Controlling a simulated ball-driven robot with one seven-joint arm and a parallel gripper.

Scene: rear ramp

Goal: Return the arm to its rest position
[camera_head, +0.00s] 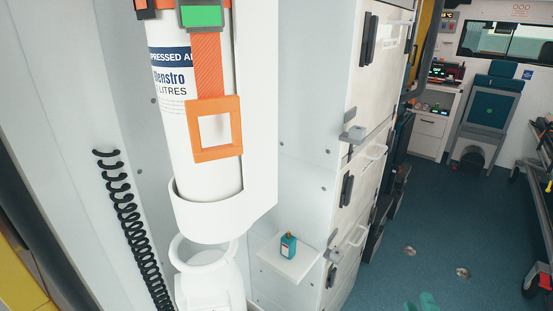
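No part that I can clearly make out as my gripper shows in the head view. A small teal-green shape (424,303) is cut off by the bottom edge, and I cannot tell what it is. A white rounded body with an open ring on top (208,283) stands at the bottom, left of centre, below the cylinder holder. I cannot tell whether it is part of me. The arm's pose cannot be read from this view.
A white compressed-air cylinder (172,132) with an orange strap (208,65) sits in a white holder (222,212). A small teal bottle (288,245) stands on a white shelf (282,263). White cabinets (364,110) line the middle. Blue floor (425,225) lies open at right.

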